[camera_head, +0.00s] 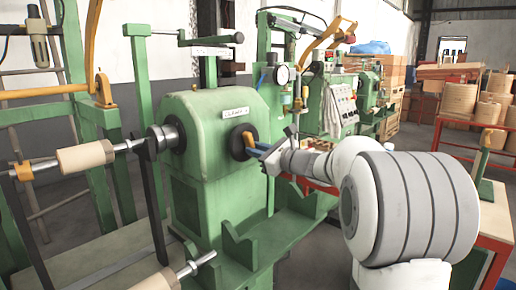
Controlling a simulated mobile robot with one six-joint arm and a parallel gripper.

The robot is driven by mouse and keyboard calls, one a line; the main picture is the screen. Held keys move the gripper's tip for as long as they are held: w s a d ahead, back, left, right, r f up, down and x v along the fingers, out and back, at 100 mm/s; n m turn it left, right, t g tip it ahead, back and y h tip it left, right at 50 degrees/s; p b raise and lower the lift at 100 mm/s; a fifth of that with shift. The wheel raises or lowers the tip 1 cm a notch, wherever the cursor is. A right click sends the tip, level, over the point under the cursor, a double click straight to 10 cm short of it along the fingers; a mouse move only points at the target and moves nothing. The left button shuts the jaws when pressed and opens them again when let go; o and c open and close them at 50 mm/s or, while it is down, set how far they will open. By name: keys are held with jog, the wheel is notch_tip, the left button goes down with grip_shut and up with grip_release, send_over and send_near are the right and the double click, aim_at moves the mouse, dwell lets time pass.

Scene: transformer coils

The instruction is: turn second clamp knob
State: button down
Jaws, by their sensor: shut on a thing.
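A dark round clamp knob (235,143) sits on the right face of the green machine housing (205,105). My gripper (251,144) is at this knob, with its blue and orange fingers shut on it. The fingers hide part of the knob. A second round dark fitting (176,134) with a metal shaft is on the housing's left face, with a wooden cylinder (85,156) on its shaft. I cannot read the label on the housing clearly.
Another shaft with a wooden cylinder (158,281) is at the lower front. Green machine brackets (240,246) stand below my gripper. A gauge and tubing (282,75) rise behind it. A red-edged table (492,215) with wooden parts stands at right.

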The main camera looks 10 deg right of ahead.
dwell(0.3)
jog(key=c, duration=1.4)
grip_release()
jog(key=shift+o, duration=0.2)
jog(key=v, duration=0.8)
jog(key=shift+p, duration=0.3)
jog(key=shift+w, duration=0.1)
